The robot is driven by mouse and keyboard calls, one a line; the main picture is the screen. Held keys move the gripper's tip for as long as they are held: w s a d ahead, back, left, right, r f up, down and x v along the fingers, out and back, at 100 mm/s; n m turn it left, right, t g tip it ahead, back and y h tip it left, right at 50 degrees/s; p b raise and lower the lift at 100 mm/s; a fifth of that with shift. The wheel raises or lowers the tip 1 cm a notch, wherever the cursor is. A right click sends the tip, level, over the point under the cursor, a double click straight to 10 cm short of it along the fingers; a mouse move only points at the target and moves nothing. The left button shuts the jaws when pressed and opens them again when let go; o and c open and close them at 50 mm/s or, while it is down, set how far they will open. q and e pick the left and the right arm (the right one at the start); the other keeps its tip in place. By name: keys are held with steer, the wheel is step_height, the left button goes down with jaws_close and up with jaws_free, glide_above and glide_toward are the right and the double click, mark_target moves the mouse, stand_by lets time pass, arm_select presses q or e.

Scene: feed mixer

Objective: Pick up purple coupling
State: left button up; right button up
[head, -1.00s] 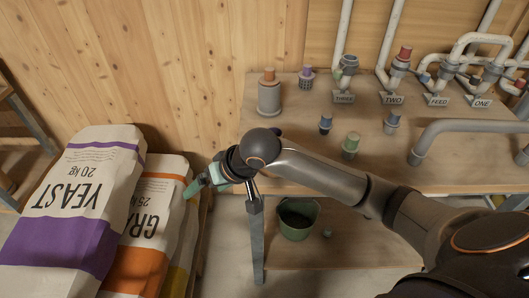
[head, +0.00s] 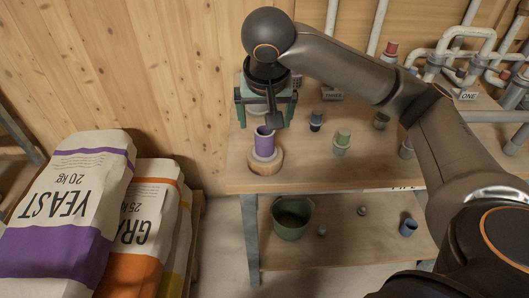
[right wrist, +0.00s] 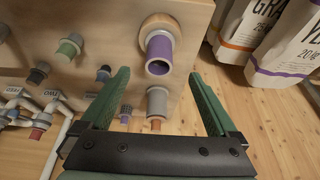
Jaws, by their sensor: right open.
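The purple coupling (head: 264,143) stands upright on a round wooden base (head: 265,167) at the table's front left corner. It also shows in the right wrist view (right wrist: 159,52), where its open end faces the camera. My right gripper (head: 265,122) is open, with its green fingers apart, just above and behind the coupling in the head view. In the right wrist view the gripper (right wrist: 158,74) has nothing between its fingertips, and the coupling lies just beyond them, roughly centred. My left gripper is not in view.
A grey cylinder with an orange top (right wrist: 157,103) stands close behind the coupling. A green-topped fitting (head: 342,141) and a dark blue fitting (head: 316,121) stand to the right. A green bucket (head: 291,218) is on the lower shelf. Feed sacks (head: 70,215) stand at left.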

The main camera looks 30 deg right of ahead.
mark_target(265, 134)
steer(key=x, duration=0.6)
steer(key=b+x, duration=0.1)
steer(key=x, duration=0.2)
steer(key=shift+w+d+r, duration=0.15)
steer(key=shift+w+d, duration=0.1)
steer(key=shift+w, duration=0.05)
steer(key=shift+c, duration=0.2)
jaws_close()
